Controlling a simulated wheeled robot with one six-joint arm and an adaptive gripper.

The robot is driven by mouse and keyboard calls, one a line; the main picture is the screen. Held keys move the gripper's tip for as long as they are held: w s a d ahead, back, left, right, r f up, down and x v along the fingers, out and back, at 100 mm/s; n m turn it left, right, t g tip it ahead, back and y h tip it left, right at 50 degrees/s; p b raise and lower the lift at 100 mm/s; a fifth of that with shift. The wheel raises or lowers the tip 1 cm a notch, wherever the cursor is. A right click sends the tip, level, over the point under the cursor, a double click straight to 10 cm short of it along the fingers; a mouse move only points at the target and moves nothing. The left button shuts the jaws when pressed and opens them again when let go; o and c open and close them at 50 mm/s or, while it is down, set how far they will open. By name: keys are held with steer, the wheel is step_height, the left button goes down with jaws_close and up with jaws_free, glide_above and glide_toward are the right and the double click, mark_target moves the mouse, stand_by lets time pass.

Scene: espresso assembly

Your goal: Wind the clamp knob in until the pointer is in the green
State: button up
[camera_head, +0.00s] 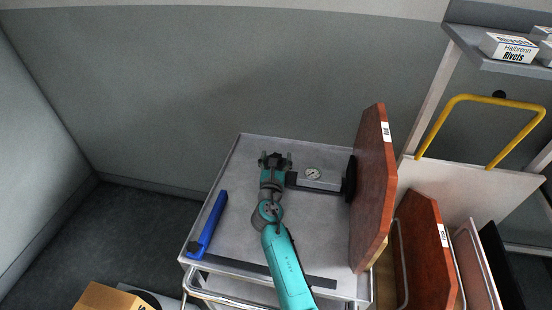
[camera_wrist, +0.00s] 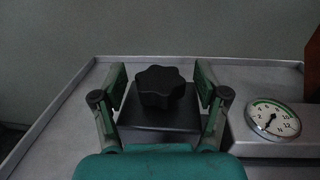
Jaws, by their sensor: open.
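The black lobed clamp knob (camera_wrist: 160,86) sits on a dark block (camera_wrist: 158,120) in the wrist view. My gripper (camera_wrist: 160,84) is open, with one finger on each side of the knob and a gap visible on both sides. The round white gauge (camera_wrist: 273,119) is to the right, on a grey body. Its dark pointer points to the lower left of the dial, away from the green arc at the upper edge. In the head view my gripper (camera_head: 275,160) is over the left end of the clamp, left of the gauge (camera_head: 312,173), and the knob cannot be made out.
The clamp lies on a grey trolley top (camera_head: 240,240) with a raised rim. A brown board (camera_head: 373,190) stands upright at its right, beside a black disc (camera_head: 350,180). A blue bar (camera_head: 208,225) lies at the left. The tray between bar and clamp is mostly clear.

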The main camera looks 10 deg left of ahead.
steer(key=c, duration=1.2)
steer(key=shift+o, duration=0.2)
steer(key=shift+a+m+h, duration=0.1)
steer(key=shift+m+h, duration=0.2)
steer(key=shift+h, duration=0.1)
steer(key=m+h, duration=0.3)
steer(key=h, duration=0.2)
steer(key=shift+r+g, duration=0.1)
steer(key=shift+g, duration=0.2)
steer(key=shift+m+g+h, duration=0.65)
steer(key=shift+m+h, duration=0.35)
steer(key=shift+h, duration=0.45)
steer(key=shift+m+g+h, duration=0.65)
steer(key=shift+m+h, duration=0.35)
steer(key=shift+h, duration=0.45)
steer(key=shift+m+g+h, duration=0.9)
steer(key=shift+m+h, duration=0.1)
steer(key=shift+h, duration=0.1)
steer(key=o, duration=1.2)
steer(key=shift+c, duration=0.2)
